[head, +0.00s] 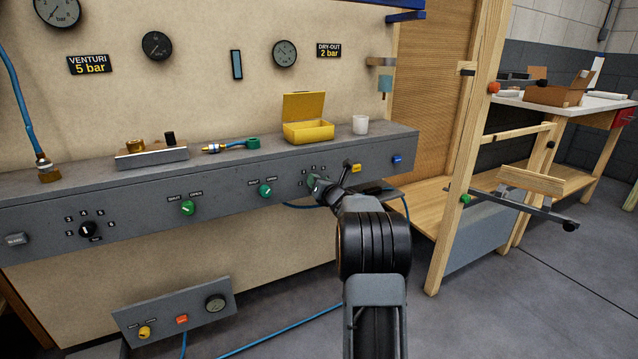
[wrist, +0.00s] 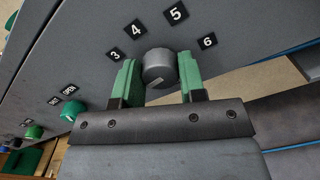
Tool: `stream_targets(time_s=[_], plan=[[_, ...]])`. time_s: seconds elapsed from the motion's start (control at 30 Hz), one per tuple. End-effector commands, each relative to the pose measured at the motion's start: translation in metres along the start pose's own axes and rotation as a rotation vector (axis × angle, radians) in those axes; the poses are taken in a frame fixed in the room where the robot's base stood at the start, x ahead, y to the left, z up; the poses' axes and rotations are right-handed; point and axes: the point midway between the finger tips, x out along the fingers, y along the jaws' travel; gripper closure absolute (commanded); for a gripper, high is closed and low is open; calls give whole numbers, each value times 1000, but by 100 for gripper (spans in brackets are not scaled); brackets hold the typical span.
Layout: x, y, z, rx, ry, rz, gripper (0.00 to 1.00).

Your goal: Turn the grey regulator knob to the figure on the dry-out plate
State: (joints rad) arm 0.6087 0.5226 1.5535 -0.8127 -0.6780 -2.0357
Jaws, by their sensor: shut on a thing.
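The grey regulator knob (wrist: 159,68) is on the front face of the grey console, between the two green finger pads of my gripper (wrist: 158,80). My gripper is shut on it. Figures 3, 4, 5 and 6 show around the knob in the wrist view; other figures, if any, are hidden by my gripper. A pale mark shows low on the knob's face, but I cannot tell which figure it points at. In the head view my gripper (head: 317,184) covers most of the knob. The dry-out plate (head: 328,50) on the wall reads 2 bar.
Green valve knobs (head: 188,208) (head: 265,190) and a black knob (head: 88,229) with figures sit left on the console. A yellow box (head: 308,130) and a white cup (head: 360,125) stand on its top. A blue hose hangs below my gripper.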

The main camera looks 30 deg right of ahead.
Motion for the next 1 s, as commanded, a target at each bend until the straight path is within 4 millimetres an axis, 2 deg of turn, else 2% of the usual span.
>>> stream_targets(time_s=[0.53, 0.57, 0.6, 0.8, 1.0], plan=[[0, -1, -2, -20, 3, -1, 86], [0, -1, -2, -20, 3, -1, 60], [0, -1, -2, -20, 3, -1, 56], [0, 0, -1, -19, 2, -1, 37], [0, 0, 0, -18, 1, 0, 37]])
